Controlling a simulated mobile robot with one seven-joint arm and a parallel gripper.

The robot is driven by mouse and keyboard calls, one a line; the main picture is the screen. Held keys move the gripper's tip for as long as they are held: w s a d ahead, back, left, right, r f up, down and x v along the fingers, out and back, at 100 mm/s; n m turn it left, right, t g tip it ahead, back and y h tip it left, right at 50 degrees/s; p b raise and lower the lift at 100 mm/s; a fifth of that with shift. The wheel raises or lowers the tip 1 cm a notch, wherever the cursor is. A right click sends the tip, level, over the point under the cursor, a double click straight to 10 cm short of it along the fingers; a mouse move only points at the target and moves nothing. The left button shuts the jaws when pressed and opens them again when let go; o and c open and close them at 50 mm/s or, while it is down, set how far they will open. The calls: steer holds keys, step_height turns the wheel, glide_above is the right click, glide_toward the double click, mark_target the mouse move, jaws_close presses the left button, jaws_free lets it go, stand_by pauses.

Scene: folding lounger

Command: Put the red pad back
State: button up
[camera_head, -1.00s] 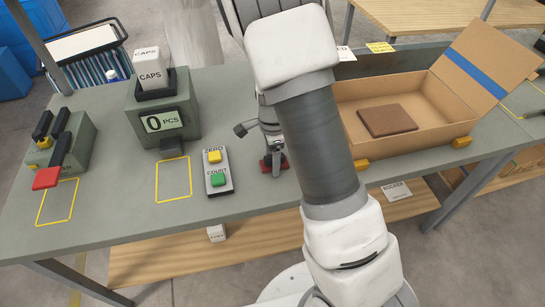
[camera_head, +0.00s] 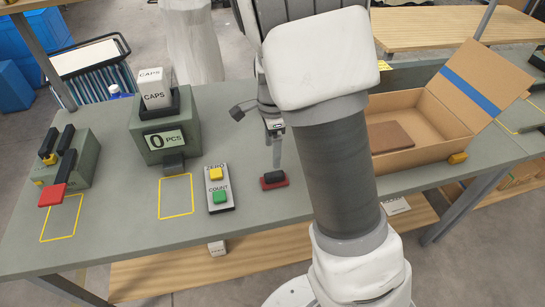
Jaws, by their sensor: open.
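The red pad (camera_head: 273,182), a small flat red piece with a dark block on top, lies on the grey bench to the right of the ZERO/COUNT button box. My gripper (camera_head: 276,158) is just above it, pointing down. It is open, with a small gap seeming to show between its fingertips and the dark block. One finger shows clearly; the other is hard to make out. My arm crosses the middle of the view and hides the bench to the right of the pad.
The button box (camera_head: 220,190) stands close to the left of the pad. An open cardboard box (camera_head: 435,122) holding a brown slab (camera_head: 390,137) stands right of my arm.

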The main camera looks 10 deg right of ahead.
steer(key=s+r+n+t, duration=0.5)
steer(key=s+r+n, duration=1.3)
steer(key=s+r, duration=0.1)
steer(key=shift+s+d+r+t, duration=0.2)
steer(key=shift+s+d+t, duration=0.1)
steer(key=shift+s, duration=0.45)
step_height(320, 180, up, 2)
steer(key=shift+r+p, duration=0.15)
steer(key=shift+p, duration=1.05)
